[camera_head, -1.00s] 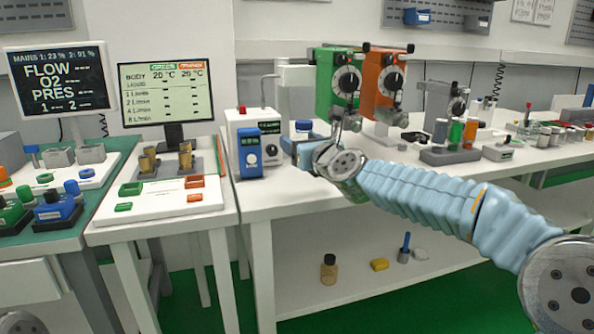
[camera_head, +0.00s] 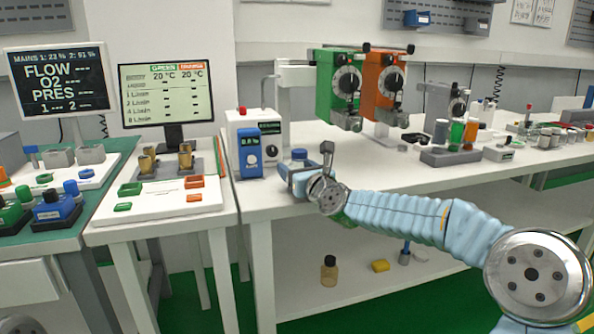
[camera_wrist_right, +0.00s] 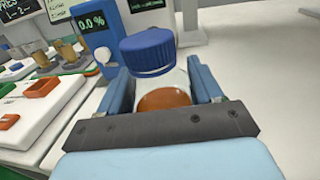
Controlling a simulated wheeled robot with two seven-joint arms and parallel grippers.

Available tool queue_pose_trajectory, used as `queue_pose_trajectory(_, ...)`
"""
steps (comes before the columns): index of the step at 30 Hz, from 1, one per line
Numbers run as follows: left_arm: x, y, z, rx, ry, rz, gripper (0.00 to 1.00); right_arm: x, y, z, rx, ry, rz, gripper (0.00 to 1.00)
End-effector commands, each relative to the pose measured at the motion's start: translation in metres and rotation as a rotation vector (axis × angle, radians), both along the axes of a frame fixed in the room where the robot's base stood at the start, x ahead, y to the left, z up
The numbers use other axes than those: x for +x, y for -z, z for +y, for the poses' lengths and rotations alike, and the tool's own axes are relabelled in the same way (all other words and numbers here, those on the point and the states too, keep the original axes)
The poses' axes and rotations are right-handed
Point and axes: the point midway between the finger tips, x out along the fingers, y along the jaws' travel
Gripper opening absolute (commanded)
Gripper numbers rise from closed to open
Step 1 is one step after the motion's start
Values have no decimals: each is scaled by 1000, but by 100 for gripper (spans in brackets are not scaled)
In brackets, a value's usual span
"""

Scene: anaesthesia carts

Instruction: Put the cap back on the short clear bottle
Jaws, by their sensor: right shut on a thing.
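A short clear bottle with orange-brown contents (camera_wrist_right: 165,100) stands between the fingers of my right gripper (camera_wrist_right: 163,92). A ribbed blue cap (camera_wrist_right: 148,50) sits on its top, above the fingers; I cannot tell how tightly. In the head view the blue cap (camera_head: 299,154) shows just beyond my right gripper (camera_head: 292,172), which is shut on the bottle body near the front left of the white table. The bottle's base is hidden, so contact with the table cannot be told. My left gripper is out of view.
A blue-fronted monitor (camera_head: 249,152) stands close to the left of the bottle. A dark-capped bottle (camera_head: 329,271) and a yellow item (camera_head: 380,265) are on the lower shelf. The tabletop right of the gripper is clear.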

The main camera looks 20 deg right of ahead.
Motion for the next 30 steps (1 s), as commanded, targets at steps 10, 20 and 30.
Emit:
queue_pose_trajectory(10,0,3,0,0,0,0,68,0,2,0,0,0,-1,0)
queue_pose_trajectory(20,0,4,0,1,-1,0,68,0,2,0,-1,0,0,91)
queue_pose_trajectory(30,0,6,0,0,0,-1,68,-8,2,-3,-1,2,-1,91)
